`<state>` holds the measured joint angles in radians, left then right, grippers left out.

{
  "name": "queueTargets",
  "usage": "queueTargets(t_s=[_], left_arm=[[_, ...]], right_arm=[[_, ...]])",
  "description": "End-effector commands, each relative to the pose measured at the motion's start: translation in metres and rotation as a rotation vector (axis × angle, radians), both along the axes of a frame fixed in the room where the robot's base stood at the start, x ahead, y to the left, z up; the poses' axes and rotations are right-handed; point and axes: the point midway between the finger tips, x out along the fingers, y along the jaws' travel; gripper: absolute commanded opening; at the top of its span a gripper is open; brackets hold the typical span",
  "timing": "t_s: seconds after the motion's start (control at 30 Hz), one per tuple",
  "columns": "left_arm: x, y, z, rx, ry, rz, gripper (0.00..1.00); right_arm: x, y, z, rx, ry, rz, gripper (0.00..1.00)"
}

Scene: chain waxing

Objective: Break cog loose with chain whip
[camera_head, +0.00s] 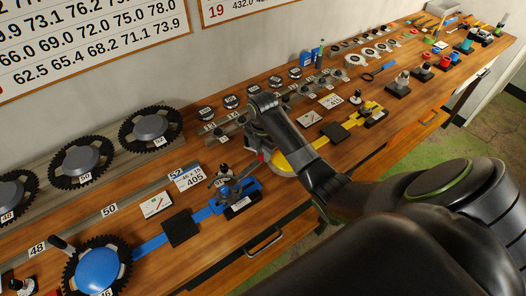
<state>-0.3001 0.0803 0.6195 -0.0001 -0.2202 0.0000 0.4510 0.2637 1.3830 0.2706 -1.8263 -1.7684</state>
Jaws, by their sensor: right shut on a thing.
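My right arm reaches in from the lower right. I cannot clearly pick out the cog or the chain whip. My left gripper is not in view.
A blue bar fixture (150,246) with a blue-centred chainring (97,270) lies at the front left. Large black chainrings (80,161) line the back. A clamp-like tool (227,184) stands close left of my gripper. Small parts fill the far bench; a blue-handled tool (380,71) lies there.

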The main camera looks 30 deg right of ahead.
Motion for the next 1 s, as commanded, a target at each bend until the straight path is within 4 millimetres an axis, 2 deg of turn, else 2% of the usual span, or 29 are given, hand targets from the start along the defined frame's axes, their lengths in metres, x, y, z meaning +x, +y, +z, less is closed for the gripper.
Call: queueTargets(t_s=[0.6, 1.0], left_arm=[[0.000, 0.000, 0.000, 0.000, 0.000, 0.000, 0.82], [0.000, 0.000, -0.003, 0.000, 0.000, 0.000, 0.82]], right_arm=[[0.000, 0.000, -0.002, 0.000, -0.001, 0.000, 0.00], [-0.001, 0.000, -0.010, 0.001, 0.000, 0.000, 0.00]])
